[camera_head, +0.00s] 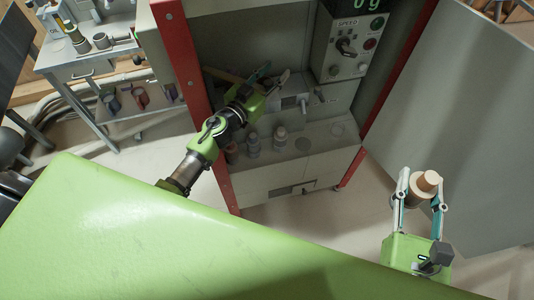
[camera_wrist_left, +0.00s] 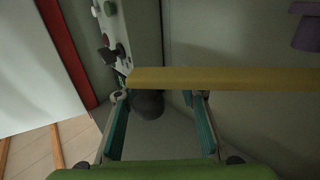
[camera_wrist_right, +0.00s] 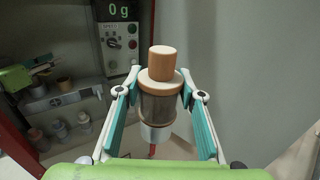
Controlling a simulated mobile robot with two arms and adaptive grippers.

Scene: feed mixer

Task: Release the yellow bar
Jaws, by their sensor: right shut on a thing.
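The yellow bar (camera_wrist_left: 240,78) runs across the left wrist view just beyond my left fingertips, from near the left finger to the right edge. In the head view the bar (camera_head: 222,75) shows as a thin strip inside the red-framed machine, to the left of my left gripper (camera_head: 274,76). My left gripper's fingers are spread, with nothing between them in the left wrist view (camera_wrist_left: 160,96). I cannot tell whether a fingertip touches the bar. My right gripper (camera_head: 422,190) is shut on a clear jar with a brown stopper (camera_wrist_right: 162,65), held upright in the right wrist view.
The machine's control panel (camera_head: 349,45) has a knob and buttons; its display reads 0 g. Several small jars (camera_head: 253,143) stand on the machine's lower ledge. A large grey panel (camera_head: 460,120) is at the right. A side table (camera_head: 88,55) with containers is at the upper left.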

